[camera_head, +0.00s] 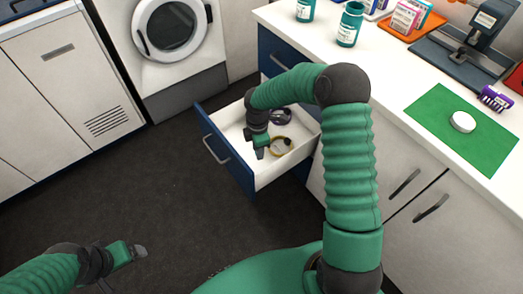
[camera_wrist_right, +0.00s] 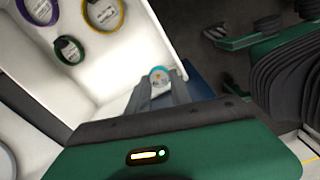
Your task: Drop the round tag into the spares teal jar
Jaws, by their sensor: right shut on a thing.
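My right gripper (camera_head: 262,150) hangs over the open drawer (camera_head: 258,182). In the right wrist view its fingers (camera_wrist_right: 166,92) are shut on a small round tag (camera_wrist_right: 159,77) with a teal rim and pale face. The tag cannot be made out in the head view. Two teal jars with white labels stand on the counter at the top: one (camera_head: 349,24) nearer, one (camera_head: 305,10) farther back and cut by the frame edge. Their label text is too small to read. My left gripper (camera_head: 139,252) is low at the left, away from everything; its opening is unclear.
The drawer holds a purple ring (camera_head: 281,116), a yellow ring (camera_head: 281,147) and a green ring (camera_wrist_right: 69,50).

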